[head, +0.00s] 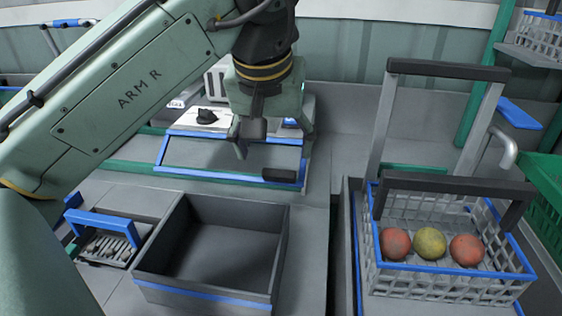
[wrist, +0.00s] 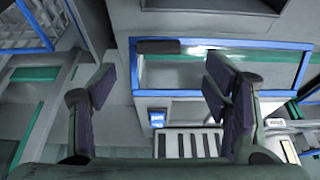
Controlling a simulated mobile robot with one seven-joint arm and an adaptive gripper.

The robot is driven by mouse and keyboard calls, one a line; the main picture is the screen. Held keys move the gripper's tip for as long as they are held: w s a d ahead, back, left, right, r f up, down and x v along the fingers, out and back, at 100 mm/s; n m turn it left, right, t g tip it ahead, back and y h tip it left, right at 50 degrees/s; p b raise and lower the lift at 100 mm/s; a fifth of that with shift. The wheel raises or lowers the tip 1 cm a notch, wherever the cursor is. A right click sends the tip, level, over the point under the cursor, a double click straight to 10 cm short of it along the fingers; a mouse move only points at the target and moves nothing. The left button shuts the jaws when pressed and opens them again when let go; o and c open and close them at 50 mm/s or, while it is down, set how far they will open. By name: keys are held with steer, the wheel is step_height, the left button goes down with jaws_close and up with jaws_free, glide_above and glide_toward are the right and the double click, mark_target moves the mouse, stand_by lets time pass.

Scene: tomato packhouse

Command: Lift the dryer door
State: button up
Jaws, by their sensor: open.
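The dryer door (head: 215,157) is a clear panel in a blue frame, at the front of a white machine in the head view. Its short dark handle (head: 278,175) is on the right part of the lower frame edge. My gripper (head: 272,150) hangs over the door's right side, fingers apart and empty, and hides part of the panel. In the wrist view the door (wrist: 215,43) fills the upper right, and the dark handle (wrist: 158,46) lies beyond the gap between my open fingertips (wrist: 162,80), apart from them.
An empty grey bin (head: 165,232) stands in front of the dryer. A small blue-handled tray (head: 103,225) is at left.

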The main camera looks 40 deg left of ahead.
mark_target(279, 171)
steer(key=x, duration=0.7)
steer(key=shift+c, duration=0.6)
steer(key=shift+r, duration=0.1)
jaws_close()
